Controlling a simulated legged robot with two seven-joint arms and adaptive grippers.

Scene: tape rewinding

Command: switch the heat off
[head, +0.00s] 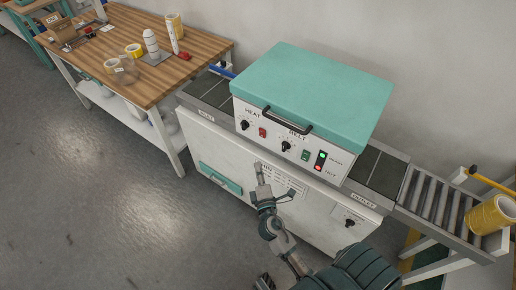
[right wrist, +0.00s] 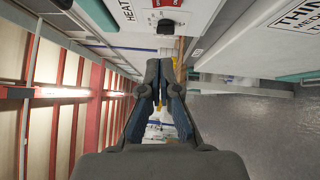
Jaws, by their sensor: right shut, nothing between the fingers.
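The heat control is on the white front panel of the teal-lidded machine (head: 312,95). Its black HEAT knob (head: 244,125) is at the panel's left, with a red switch (head: 262,132) just right of it. The knob also shows at the top of the right wrist view (right wrist: 168,26), with red above it. A red lamp marked HOT (head: 318,168) looks lit. My right gripper (head: 259,165) is shut and empty, in front of the machine below the red switch in the head view, apart from the controls. My left gripper is not in view.
A BELT knob (head: 286,146) and a green switch (head: 305,155) sit right of the red switch. A black lid handle (head: 287,119) juts out above. A roller conveyor (head: 442,205) is at right; a wooden bench (head: 130,50) with bottles and tape stands at left.

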